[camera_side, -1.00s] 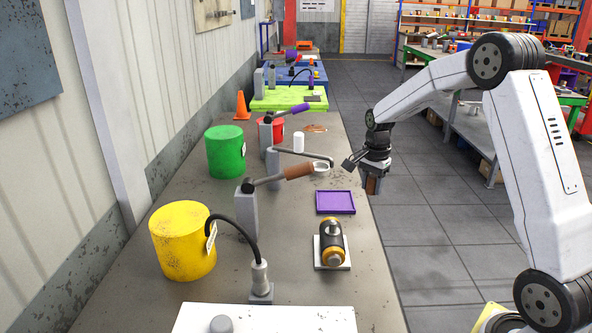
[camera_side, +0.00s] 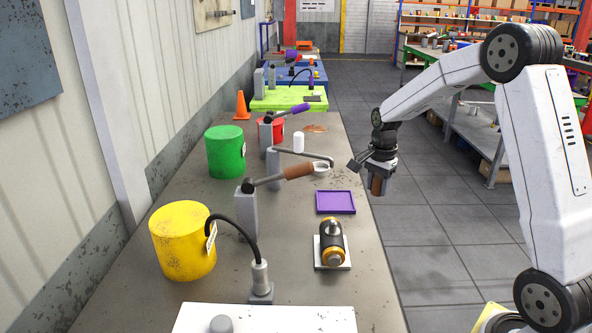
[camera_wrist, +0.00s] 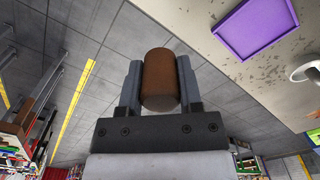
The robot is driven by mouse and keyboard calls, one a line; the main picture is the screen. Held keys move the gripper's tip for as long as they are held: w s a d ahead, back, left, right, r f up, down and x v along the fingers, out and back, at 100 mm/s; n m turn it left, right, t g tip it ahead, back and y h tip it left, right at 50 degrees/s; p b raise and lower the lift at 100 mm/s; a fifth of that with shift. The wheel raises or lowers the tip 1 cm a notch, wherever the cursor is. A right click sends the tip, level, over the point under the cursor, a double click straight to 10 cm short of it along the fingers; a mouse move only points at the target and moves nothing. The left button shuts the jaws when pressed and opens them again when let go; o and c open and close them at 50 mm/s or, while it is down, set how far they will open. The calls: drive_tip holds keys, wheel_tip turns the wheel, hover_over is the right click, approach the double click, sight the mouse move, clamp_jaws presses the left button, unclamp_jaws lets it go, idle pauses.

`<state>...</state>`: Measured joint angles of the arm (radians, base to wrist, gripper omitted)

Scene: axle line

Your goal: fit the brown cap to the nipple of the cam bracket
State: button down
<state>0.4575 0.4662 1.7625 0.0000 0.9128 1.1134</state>
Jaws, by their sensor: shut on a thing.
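The brown cap (camera_wrist: 160,78) is a short brown cylinder held between the two fingers of my gripper (camera_wrist: 159,64) in the wrist view. In the side view my gripper (camera_side: 379,180) is shut on the cap (camera_side: 376,187) and points down. It hangs just past the right edge of the bench, level with the purple tray. A black and gold cylindrical part (camera_side: 332,240) with a pale knob on top lies on a white plate nearer the camera. It may be the cam bracket; I cannot tell for sure which knob is the nipple.
The purple tray (camera_side: 335,211) is empty; it also shows in the wrist view (camera_wrist: 219,38). A grey post with a brown-handled lever (camera_side: 297,171), a small ring on an arm (camera_side: 321,170), a yellow drum (camera_side: 182,262) and a green drum (camera_side: 225,164) stand on the bench.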

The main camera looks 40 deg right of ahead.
approach(333, 221)
drive_tip(key=shift+a+f, duration=0.1)
idle(0.4)
drive_tip(key=shift+f, duration=0.15)
drive_tip(key=shift+f, duration=2.65)
drive_tip(key=shift+f, duration=2.25)
drive_tip(key=shift+c, duration=1)
unclamp_jaws()
drive_tip(key=shift+r, duration=0.15)
drive_tip(key=shift+r, duration=3.8)
